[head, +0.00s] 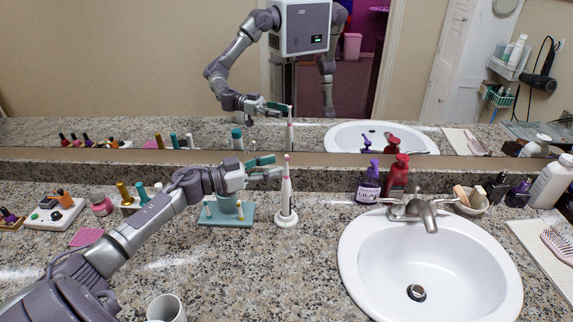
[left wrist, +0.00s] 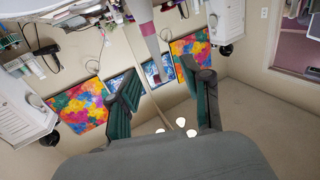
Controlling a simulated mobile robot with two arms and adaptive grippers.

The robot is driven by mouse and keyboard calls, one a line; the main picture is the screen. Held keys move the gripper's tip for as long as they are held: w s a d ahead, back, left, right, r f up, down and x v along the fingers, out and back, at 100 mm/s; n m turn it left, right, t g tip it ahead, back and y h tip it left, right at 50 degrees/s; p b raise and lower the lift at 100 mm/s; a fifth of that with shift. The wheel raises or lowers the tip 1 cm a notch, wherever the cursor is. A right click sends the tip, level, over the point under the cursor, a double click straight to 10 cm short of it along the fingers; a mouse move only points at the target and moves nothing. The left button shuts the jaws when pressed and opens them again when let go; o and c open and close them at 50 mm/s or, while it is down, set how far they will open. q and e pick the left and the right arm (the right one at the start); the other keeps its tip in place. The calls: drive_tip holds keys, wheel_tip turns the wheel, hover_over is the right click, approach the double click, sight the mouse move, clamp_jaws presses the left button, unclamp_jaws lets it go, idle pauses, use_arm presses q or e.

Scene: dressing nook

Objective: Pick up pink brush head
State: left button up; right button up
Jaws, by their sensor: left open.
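The pink brush head (head: 287,166) tops a white electric toothbrush (head: 286,190) that stands upright on its white base, left of the sink. My left gripper (head: 272,172) is open, just left of the brush head, with its fingers pointing towards it. My right gripper is not in view.
A teal holder (head: 240,217) stands under my left gripper. Purple (head: 368,184) and red (head: 396,178) pump bottles stand right of the toothbrush, behind the white sink (head: 430,268). A white cup (head: 166,308) is at the front. A mirror (head: 170,60) backs the counter.

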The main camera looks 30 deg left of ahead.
sight(285, 163)
use_arm(q)
drive_tip(key=x, duration=0.4)
drive_tip(key=shift+s+d+r+p, duration=0.1)
drive_tip(key=shift+d+r+p, duration=0.15)
drive_tip(key=shift+p, duration=0.1)
drive_tip(key=shift+w+d+f, duration=0.1)
drive_tip(key=shift+w, duration=0.15)
drive_tip(key=shift+s, duration=0.1)
drive_tip(key=shift+c, duration=0.3)
drive_tip(key=c, duration=0.9)
drive_tip(key=shift+o, duration=0.2)
